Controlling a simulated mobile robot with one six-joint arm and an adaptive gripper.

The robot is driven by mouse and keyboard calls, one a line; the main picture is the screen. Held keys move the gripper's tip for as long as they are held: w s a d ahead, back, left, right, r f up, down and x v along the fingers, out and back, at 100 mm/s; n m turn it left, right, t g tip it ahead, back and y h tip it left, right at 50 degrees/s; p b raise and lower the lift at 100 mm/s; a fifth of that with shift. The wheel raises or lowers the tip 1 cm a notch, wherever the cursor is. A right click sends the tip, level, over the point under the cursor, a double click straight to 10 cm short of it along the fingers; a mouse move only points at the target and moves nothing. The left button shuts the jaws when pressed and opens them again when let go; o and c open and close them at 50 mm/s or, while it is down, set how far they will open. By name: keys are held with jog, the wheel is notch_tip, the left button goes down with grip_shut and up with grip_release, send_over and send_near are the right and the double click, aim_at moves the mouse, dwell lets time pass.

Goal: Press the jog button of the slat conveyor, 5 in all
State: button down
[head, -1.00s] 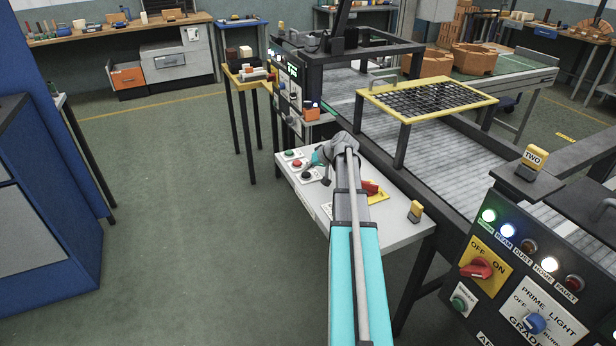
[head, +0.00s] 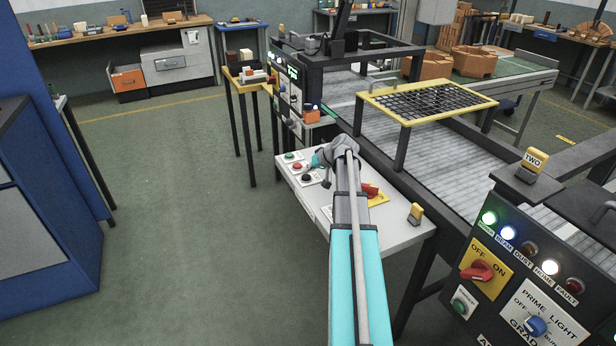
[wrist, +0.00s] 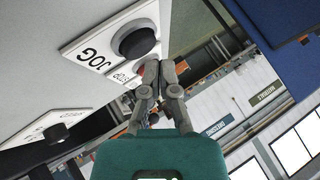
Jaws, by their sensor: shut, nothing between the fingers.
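The jog button is a black round cap (wrist: 136,39) on a white plate marked JOG in the wrist view. In the head view the black button (head: 306,181) is the nearest of three on the pale console (head: 400,232). My gripper (wrist: 160,66) is shut and empty. Its fingertips are beside the black cap, apart from it in the picture; the exact gap is hard to judge. In the head view my gripper (head: 310,166) is above the button row, partly hidden by my wrist. A red button (head: 297,167) and a green button (head: 289,156) are farther along.
A red switch on a yellow plate (head: 376,196) and a small yellow-topped block (head: 416,213) are on the console. The slat conveyor (head: 460,150) runs behind it, with a yellow-framed mesh guard (head: 428,100). A control panel (head: 520,270) stands at right. The floor at left is open.

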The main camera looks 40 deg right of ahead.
aim_at(306, 177)
jog(key=shift+f+b, duration=0.85)
dwell(1.5)
dwell(0.3)
jog(key=shift+w+r+p, duration=0.1)
jog(key=shift+r+p, duration=0.8)
notch_tip(306, 177, up, 5)
jog(key=p, duration=0.5)
jog(key=shift+w, duration=0.1)
dwell(1.9)
jog(key=shift+a, duration=0.1)
